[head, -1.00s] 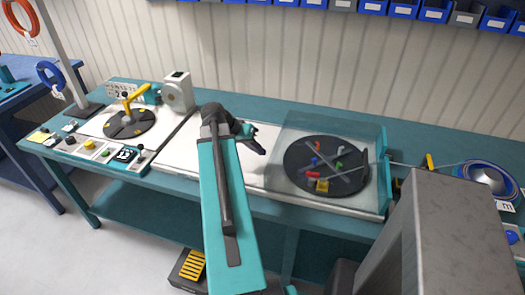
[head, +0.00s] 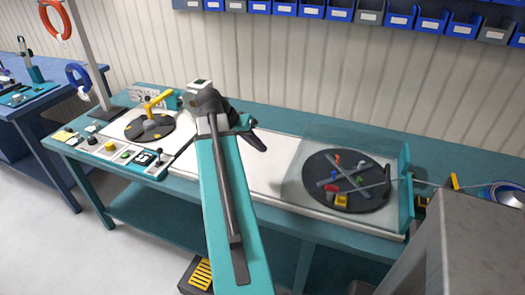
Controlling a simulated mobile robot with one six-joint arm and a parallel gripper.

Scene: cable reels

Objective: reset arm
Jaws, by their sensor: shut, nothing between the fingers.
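My arm rises from the bottom of the head view and reaches over the teal workbench (head: 300,232). My gripper (head: 262,146) is at its far end, above the white work surface (head: 262,180), pointing right. It is shut and empty. It is apart from the dark round turntable (head: 318,165) on the right and the black disc with the yellow crank (head: 152,104) on the left.
A clear cover (head: 300,150) encloses the right turntable, which has small coloured parts on it. A control panel with buttons (head: 110,150) is at the left front. Blue bins (head: 340,10) line the wall. A pole (head: 88,50) stands at the back left.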

